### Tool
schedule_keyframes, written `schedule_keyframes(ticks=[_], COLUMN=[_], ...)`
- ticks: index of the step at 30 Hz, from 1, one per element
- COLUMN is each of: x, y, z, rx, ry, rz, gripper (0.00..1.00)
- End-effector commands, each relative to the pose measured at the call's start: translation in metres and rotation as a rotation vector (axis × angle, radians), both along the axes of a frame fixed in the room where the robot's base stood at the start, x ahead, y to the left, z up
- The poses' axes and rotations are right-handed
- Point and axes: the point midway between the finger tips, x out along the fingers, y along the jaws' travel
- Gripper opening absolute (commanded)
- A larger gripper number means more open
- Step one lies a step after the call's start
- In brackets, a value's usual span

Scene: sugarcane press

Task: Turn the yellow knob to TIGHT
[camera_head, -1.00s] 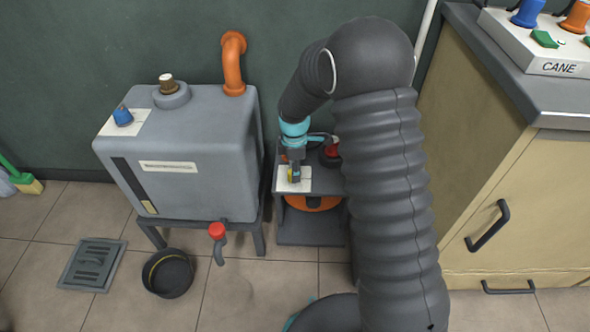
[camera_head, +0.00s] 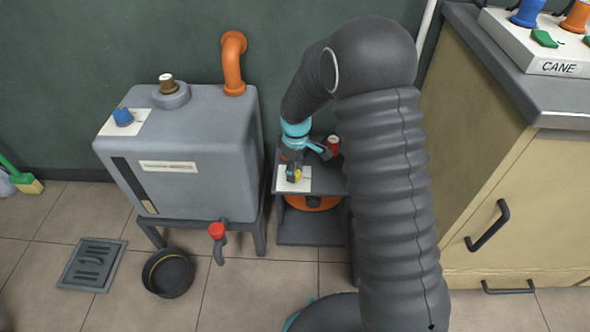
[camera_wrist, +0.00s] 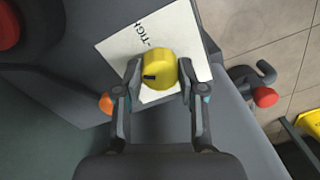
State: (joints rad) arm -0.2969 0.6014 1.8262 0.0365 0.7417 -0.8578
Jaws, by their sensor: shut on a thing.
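The yellow knob (camera_wrist: 159,71) sits on a white label plate (camera_wrist: 183,30) on the small grey machine. The word TIGHT shows in part on the plate in the wrist view, up and left of the knob. A dark mark on the knob faces its left side there. My gripper (camera_wrist: 158,78) has one finger on each side of the knob and is shut on it. In the head view my gripper (camera_head: 295,172) points down at the plate (camera_head: 302,187), and the knob (camera_head: 298,176) is partly hidden by the fingers.
A red knob (camera_head: 333,145) stands behind on the same machine. The grey tank (camera_head: 190,150) with a red-handled tap (camera_head: 217,231) stands to the left. A beige cabinet (camera_head: 490,180) stands to the right. A black bowl (camera_head: 168,273) is on the floor.

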Motion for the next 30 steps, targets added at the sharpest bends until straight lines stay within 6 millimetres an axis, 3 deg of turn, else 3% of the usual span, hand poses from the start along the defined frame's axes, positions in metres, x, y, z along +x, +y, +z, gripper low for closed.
schedule_keyframes(ticks=[18,30], x=[-0.0014,-0.0018], y=[0.0003,0.0008], z=[-0.0001,0.0001], rx=[0.001,0.000], ry=[0.000,0.000], rz=[-0.582,-0.870], gripper=[0.05,0.05])
